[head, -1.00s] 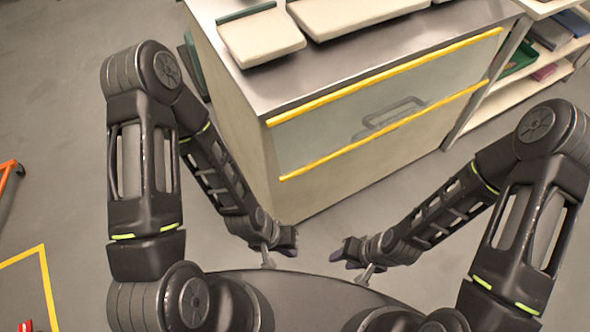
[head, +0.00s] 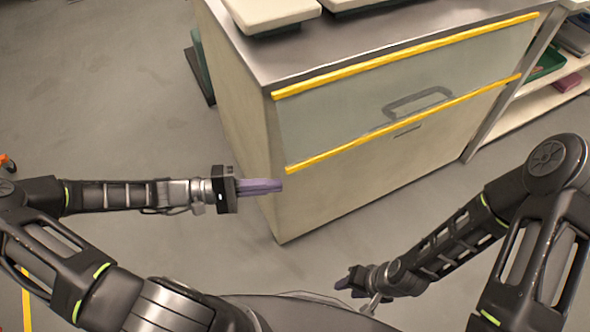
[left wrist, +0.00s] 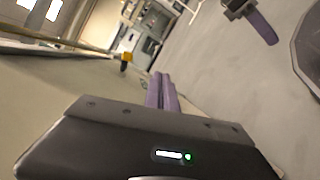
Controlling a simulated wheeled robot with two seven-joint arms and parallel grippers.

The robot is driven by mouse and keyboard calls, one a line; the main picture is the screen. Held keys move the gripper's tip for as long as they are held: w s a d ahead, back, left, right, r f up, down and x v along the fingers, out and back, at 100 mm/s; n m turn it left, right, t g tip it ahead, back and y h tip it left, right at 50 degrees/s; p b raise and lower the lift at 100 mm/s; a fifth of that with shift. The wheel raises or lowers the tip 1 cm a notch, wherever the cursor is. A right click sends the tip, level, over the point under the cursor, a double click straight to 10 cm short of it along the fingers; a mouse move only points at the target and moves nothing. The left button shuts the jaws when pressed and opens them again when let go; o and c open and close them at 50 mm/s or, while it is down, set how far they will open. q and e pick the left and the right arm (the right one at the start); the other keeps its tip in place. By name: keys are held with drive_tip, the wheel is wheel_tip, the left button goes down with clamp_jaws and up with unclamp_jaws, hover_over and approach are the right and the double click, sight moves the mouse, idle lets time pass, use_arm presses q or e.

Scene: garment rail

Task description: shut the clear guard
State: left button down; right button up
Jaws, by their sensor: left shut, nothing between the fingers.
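The clear guard (head: 335,108) is a see-through panel with yellow strips along its top and bottom edges, on the front of the cabinet (head: 350,185). A grey handle (head: 417,101) shows at the panel's right half. My left gripper (head: 280,186) is shut and empty, its purple fingers pointing right, in front of the cabinet's left corner in the head view and just below the guard's lower left end. Its fingers also show in the left wrist view (left wrist: 162,92). My right gripper (head: 345,282) hangs low in front of the cabinet; its finger opening is too small to tell.
The steel cabinet top (head: 300,52) carries pale boards (head: 270,12) at the back. A shelf (head: 545,95) with a green tray and other items stands at the right.

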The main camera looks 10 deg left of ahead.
sight(295, 160)
use_arm(q)
drive_tip(key=a+r+t, duration=0.1)
drive_tip(key=a+r, duration=0.1)
drive_tip(key=w+a+r+t, duration=0.1)
drive_tip(key=a, duration=0.1)
drive_tip(key=shift+a+r+h, duration=0.15)
drive_tip(key=shift+r+h, duration=0.25)
drive_tip(key=b+x, duration=0.1)
drive_tip(key=x, duration=0.9)
